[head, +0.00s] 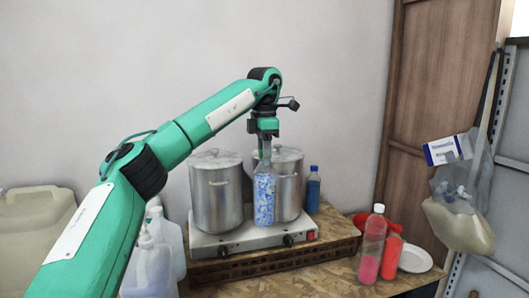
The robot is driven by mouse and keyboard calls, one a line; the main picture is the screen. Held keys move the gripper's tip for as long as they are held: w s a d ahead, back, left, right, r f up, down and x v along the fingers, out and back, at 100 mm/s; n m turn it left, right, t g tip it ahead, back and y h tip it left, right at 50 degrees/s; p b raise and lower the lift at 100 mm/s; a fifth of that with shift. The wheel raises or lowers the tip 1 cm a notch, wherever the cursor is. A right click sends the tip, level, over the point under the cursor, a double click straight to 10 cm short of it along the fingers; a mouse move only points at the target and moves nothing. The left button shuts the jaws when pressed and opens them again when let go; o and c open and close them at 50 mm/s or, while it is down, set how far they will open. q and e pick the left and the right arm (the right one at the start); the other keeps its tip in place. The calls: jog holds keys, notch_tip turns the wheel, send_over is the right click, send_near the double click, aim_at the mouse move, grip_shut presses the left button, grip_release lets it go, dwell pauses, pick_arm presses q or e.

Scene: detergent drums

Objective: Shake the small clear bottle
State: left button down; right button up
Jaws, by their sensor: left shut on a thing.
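My left arm comes in from the left, and its gripper (265,140) points down above the stove. It is shut on the neck of the small clear bottle (264,195), which looks filled with something mottled blue and white. The bottle hangs upright in front of the two metal pots; whether its base is clear of the stove top is hard to tell. The fingertips are small and partly hidden at the bottle's top. My right gripper is not in view.
Two lidded pots, left (216,195) and right (289,180), stand on a stove (225,243). A blue bottle (313,190) stands right. Bottles with pink (371,250) and red (391,257) contents and a white plate (415,259) are farther right. White jugs (152,265) stand left.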

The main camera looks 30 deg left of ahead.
aim_at(264, 170)
pick_arm(q)
notch_tip(264, 170, down, 5)
jog(key=shift+w+a, duration=0.1)
jog(key=shift+a, duration=0.05)
jog(key=shift+r, duration=3.65)
notch_tip(264, 170, down, 7)
jog(key=shift+f, duration=0.15)
